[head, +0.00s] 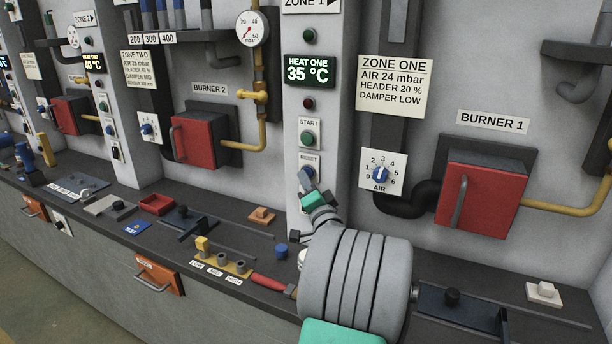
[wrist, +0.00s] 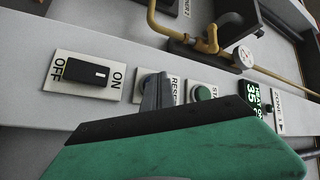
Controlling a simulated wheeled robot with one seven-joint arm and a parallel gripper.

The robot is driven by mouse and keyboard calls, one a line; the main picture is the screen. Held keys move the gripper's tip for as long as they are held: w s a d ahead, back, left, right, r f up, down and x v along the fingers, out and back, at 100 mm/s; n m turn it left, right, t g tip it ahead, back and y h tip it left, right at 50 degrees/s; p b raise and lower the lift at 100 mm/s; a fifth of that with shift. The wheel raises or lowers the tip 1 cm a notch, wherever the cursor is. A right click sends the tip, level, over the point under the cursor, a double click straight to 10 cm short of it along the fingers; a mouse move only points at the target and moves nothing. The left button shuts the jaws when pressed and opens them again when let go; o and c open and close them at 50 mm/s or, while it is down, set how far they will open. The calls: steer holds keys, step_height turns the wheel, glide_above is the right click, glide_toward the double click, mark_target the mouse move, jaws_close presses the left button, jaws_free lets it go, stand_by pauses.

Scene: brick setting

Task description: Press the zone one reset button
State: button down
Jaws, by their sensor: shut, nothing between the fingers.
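The zone one reset button (head: 311,172) is a small blue round button below the RESET label, on the pale column under the ZONE 1 sign. In the wrist view the RESET label (wrist: 175,90) is partly covered. My gripper (head: 305,180) is shut and empty, its grey fingertips in front of the button in the head view. In the wrist view the fingertips (wrist: 157,90) overlap the button's place beside the label and hide most of it. I cannot tell whether they touch it.
The green START button (head: 307,139) sits just above, and it also shows in the wrist view (wrist: 203,93). A black OFF/ON switch (wrist: 90,73) is on the reset button's other side. The AIR dial (head: 380,174) and red burner door (head: 482,196) stand to the right.

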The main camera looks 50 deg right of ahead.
steer(key=shift+s+a, duration=0.25)
steer(key=shift+a, duration=0.55)
steer(key=shift+s+a+b, duration=0.15)
steer(key=shift+s+a, duration=0.1)
steer(key=shift+a, duration=0.55)
steer(key=shift+s+a+b, duration=0.1)
steer(key=shift+s+a, duration=0.1)
steer(key=shift+a, duration=0.6)
steer(key=shift+s+a+b, duration=0.15)
steer(key=shift+s+a, duration=0.1)
steer(key=shift+a, duration=0.55)
